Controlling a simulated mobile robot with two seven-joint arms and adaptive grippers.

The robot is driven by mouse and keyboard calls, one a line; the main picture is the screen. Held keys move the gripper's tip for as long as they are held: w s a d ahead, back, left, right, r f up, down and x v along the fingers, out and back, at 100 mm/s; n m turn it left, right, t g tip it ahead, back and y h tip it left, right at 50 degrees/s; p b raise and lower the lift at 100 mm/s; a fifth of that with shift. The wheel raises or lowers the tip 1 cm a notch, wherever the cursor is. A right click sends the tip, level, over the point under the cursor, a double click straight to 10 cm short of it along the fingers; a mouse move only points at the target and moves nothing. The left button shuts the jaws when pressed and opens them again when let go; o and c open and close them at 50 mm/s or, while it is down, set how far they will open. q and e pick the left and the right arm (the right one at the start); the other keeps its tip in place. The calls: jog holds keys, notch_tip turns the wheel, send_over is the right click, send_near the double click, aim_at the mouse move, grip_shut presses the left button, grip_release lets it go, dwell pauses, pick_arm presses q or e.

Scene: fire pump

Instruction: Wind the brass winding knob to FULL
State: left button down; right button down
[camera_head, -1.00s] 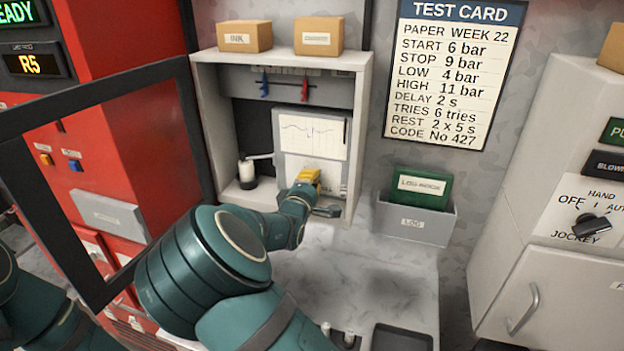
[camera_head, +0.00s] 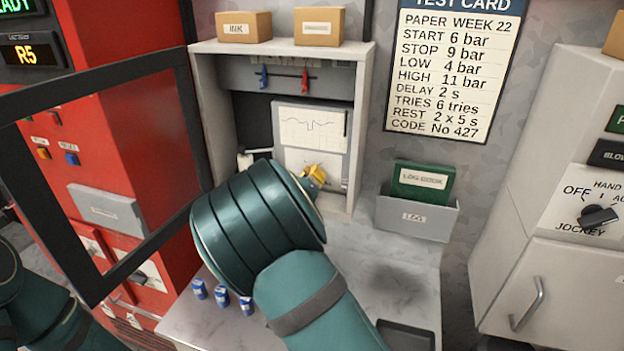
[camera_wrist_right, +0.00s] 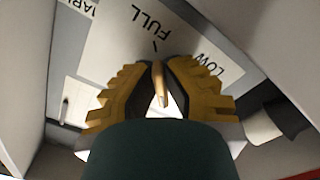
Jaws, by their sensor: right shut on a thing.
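The brass winding knob (camera_wrist_right: 160,85) shows in the right wrist view as a thin brass edge between my right gripper's fingers. My right gripper (camera_wrist_right: 156,84) has yellow ridged fingers shut on the knob. The word FULL (camera_wrist_right: 150,23) with a tick mark is printed just beyond the fingertips, and LOW (camera_wrist_right: 210,67) is to the right. In the head view my right gripper (camera_head: 313,174) is at the lower part of the recorder cabinet (camera_head: 356,110), below the chart. My arm hides the knob there. My left gripper is not in view.
The framed door (camera_head: 95,95) stands open at the left. A grey log tray (camera_head: 417,219) holds a green log book (camera_head: 422,183) on the right. Several small blue items (camera_head: 222,295) stand on the counter below my arm. The counter right of my arm is mostly clear.

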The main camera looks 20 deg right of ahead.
jog(key=m+b, duration=0.1)
jog(key=m, duration=0.2)
jog(key=m+b, duration=0.2)
jog(key=shift+w+f+m, duration=0.1)
jog(key=shift+m, duration=0.2)
jog(key=m+b, duration=0.3)
jog(key=m, duration=0.1)
jog(key=shift+a+m, duration=0.1)
jog(key=shift+m, duration=0.2)
pick_arm(q)
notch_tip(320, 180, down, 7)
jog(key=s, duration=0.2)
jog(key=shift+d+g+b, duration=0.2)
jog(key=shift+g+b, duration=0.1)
jog(key=shift+b, duration=0.05)
pick_arm(e)
jog(key=shift+m, duration=0.5)
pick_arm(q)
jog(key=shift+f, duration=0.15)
pick_arm(e)
jog(key=shift+a, duration=0.1)
jog(key=shift+w, duration=0.1)
jog(key=c, duration=1.1)
grip_release()
jog(key=shift+o, duration=0.2)
